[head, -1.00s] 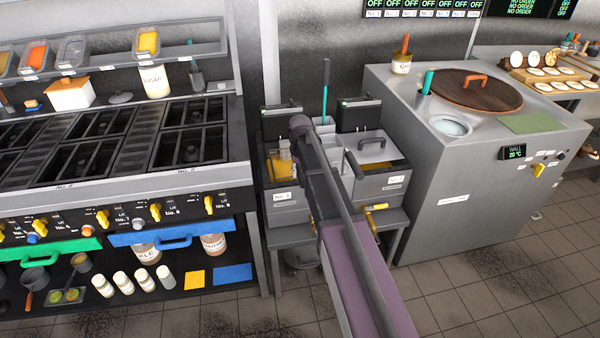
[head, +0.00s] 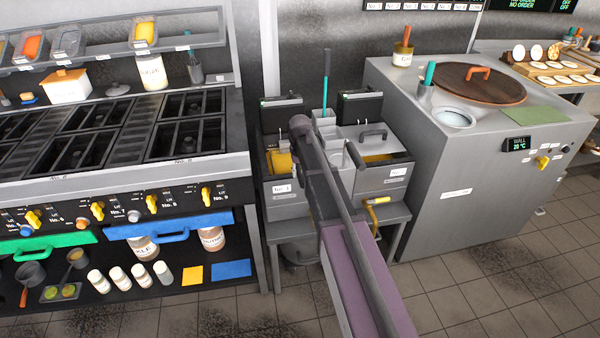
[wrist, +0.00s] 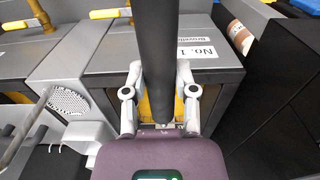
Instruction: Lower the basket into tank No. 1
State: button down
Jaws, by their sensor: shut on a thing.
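Tank No. 1 (head: 283,207) is the left tank of the fryer in the head view, with its number label on the front and something yellow showing in its opening. It also shows in the wrist view (wrist: 222,76). My gripper (wrist: 159,72) is shut on a thick dark bar, which I take as the basket's handle (wrist: 157,35). The bar runs up the middle of the wrist view, in front of the tank. Yellow shows beneath the fingers. The basket's body is hidden, so I cannot tell how deep it sits. In the head view my arm covers the gripper.
The stove (head: 120,170) stands left and the tandoor (head: 470,200) right. The floor in front is clear.

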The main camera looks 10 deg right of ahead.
jog(key=shift+f+b, duration=0.35)
jog(key=shift+f, duration=0.15)
jog(key=shift+f+b, duration=0.5)
jog(key=shift+b, duration=0.05)
dwell(0.4)
jog(key=shift+c, duration=1.6)
grip_release()
jog(key=shift+r, duration=0.2)
notch_tip(320, 180, up, 30)
jog(key=w+p, duration=0.3)
jog(key=p, duration=2.7)
jog(key=shift+f, duration=0.15)
jog(key=s+f+b, duration=0.3)
jog(key=s+f, duration=0.1)
jog(key=s, duration=1)
jog(key=s+f+b, duration=0.3)
jog(key=s+b, duration=0.1)
jog(key=s, duration=1.1)
jog(key=shift+s+a+f+b, duration=0.2)
jog(key=shift+s+f+b, duration=0.1)
jog(key=shift+f, duration=0.05)
